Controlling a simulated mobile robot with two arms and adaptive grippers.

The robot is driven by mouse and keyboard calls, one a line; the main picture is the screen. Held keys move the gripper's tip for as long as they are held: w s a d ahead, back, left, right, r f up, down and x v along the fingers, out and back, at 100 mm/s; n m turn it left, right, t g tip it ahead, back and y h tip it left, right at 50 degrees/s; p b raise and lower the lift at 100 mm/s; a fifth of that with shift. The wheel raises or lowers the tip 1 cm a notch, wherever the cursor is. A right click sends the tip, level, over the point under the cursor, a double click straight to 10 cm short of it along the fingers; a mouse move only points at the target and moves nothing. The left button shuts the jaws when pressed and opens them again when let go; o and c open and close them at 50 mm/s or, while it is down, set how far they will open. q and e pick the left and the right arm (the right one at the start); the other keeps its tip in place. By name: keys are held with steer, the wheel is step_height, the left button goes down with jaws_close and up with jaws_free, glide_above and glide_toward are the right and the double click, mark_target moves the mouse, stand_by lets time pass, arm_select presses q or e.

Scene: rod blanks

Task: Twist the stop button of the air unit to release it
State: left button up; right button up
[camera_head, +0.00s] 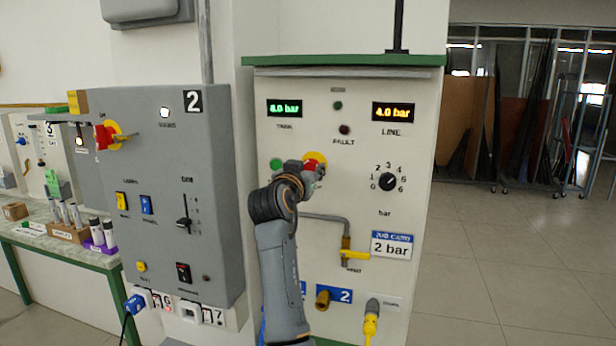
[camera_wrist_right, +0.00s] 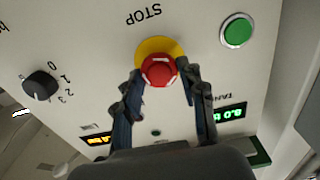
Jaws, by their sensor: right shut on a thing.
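The air unit (camera_head: 365,120) is a white panel with a green top edge in the head view. Its red stop button (camera_wrist_right: 159,71) on a yellow base (camera_wrist_right: 160,47) shows in the right wrist view, below the upside-down word STOP. In the head view the yellow base (camera_head: 315,160) shows past my right gripper (camera_head: 308,172), which hides most of the button. My right gripper (camera_wrist_right: 160,80) has a fingertip on each side of the red button and is shut on it. My left gripper is in neither view.
A green button (camera_wrist_right: 237,32) sits beside the stop button. The pressure dial (camera_head: 388,181) is to the right, with a yellow-handled valve (camera_head: 355,254) below. The displays read 8.0 bar and 4.0 bar. A grey panel marked 2 (camera_head: 215,150) stands to the left.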

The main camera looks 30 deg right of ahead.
steer(key=shift+d+r, duration=0.1)
steer(key=shift+r, duration=0.2)
steer(key=o, duration=0.9)
steer(key=shift+o, duration=1.2)
steer(key=shift+w+d+f, duration=0.1)
steer(key=shift+f, duration=0.05)
steer(key=shift+w+d+f, duration=0.1)
steer(key=shift+f, duration=0.05)
steer(key=v, duration=0.7)
steer(key=shift+a, duration=0.2)
